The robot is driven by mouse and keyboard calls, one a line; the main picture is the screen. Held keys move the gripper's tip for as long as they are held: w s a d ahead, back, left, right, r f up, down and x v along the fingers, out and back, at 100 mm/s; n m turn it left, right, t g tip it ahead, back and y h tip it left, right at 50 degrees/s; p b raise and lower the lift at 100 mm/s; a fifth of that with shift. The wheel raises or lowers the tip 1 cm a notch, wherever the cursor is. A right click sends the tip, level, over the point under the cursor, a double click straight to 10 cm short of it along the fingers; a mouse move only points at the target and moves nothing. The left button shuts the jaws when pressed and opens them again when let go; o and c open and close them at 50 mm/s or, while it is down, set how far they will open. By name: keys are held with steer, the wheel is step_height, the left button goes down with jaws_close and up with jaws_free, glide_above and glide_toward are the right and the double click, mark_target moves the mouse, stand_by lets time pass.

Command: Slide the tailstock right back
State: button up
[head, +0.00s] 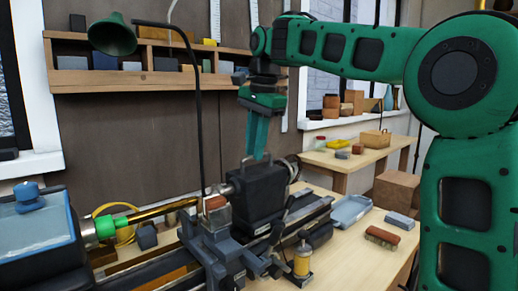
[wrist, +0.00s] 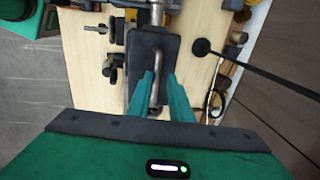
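The tailstock (head: 262,193) is a dark block on the lathe bed with a loop handle on its top. In the wrist view the tailstock (wrist: 146,52) lies below my gripper, and its pale handle (wrist: 155,88) runs between my fingers. My gripper (head: 257,150) points down just above the tailstock, its green fingertips close to the handle. In the wrist view my gripper (wrist: 160,78) has its fingers apart, one on each side of the handle, with a gap showing. The fingers hide part of the tailstock's top.
The lathe bed rails (head: 308,212) run on behind the tailstock. A brass rod (head: 160,210) is in line with it on the left. A lamp (head: 113,36) on a black gooseneck stands close left of my gripper. A blue tray (head: 351,210) and a brush (head: 382,237) lie on the bench.

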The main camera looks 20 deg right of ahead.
steer(key=shift+r, duration=0.1)
jaws_close()
steer(key=shift+r, duration=0.1)
steer(key=w+d, duration=0.1)
steer(key=d, duration=0.2)
steer(key=w+d, duration=0.1)
steer(key=d, duration=0.2)
steer(key=w+d, duration=0.2)
steer(key=d, duration=0.2)
steer(key=shift+o, duration=2.2)
jaws_free()
steer(key=shift+w+d, duration=0.1)
steer(key=shift+w, duration=0.1)
steer(key=shift+s, duration=0.1)
